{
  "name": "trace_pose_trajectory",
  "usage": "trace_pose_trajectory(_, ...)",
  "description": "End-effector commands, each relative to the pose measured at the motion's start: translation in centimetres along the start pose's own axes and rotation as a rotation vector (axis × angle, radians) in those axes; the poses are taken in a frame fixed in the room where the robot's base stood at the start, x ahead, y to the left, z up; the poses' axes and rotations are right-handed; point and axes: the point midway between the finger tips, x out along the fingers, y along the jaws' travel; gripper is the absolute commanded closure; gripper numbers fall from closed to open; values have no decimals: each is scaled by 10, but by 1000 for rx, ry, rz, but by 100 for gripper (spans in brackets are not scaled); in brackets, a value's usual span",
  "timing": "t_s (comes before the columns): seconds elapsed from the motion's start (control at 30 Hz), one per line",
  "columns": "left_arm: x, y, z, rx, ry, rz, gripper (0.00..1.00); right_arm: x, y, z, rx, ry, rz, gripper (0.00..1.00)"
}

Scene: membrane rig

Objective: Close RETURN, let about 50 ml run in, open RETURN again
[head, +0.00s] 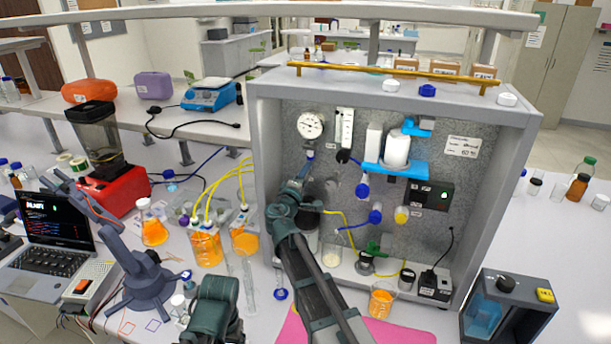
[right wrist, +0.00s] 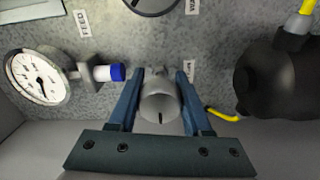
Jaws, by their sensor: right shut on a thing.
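My right gripper (head: 303,176) reaches up to the left side of the rig panel (head: 440,130), below the round gauge (head: 309,125). In the right wrist view its two fingers (right wrist: 160,92) are shut on a grey round valve knob (right wrist: 160,108) with a dark mark on its face. A label beside the knob (right wrist: 190,68) is partly hidden, so I cannot read RETURN on it. In the head view my arm hides the knob. A dark green part of my left arm (head: 215,308) shows at the bottom; its fingers cannot be made out.
A beaker of orange liquid (head: 382,300) stands before the rig. Two orange-filled vessels (head: 206,249) with yellow tubes stand left of it. A glass cylinder (head: 249,294) stands close to my arms. The blue-capped fitting (right wrist: 117,72) by the gauge is near my right fingers.

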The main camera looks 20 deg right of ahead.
Motion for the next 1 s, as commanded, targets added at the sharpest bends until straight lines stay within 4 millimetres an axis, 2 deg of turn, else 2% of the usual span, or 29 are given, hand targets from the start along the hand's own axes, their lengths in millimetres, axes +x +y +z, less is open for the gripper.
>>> trace_pose_trajectory(1.0,2,0,0,0,0,0,20,-2,-3,0,970,-3,-3,100)
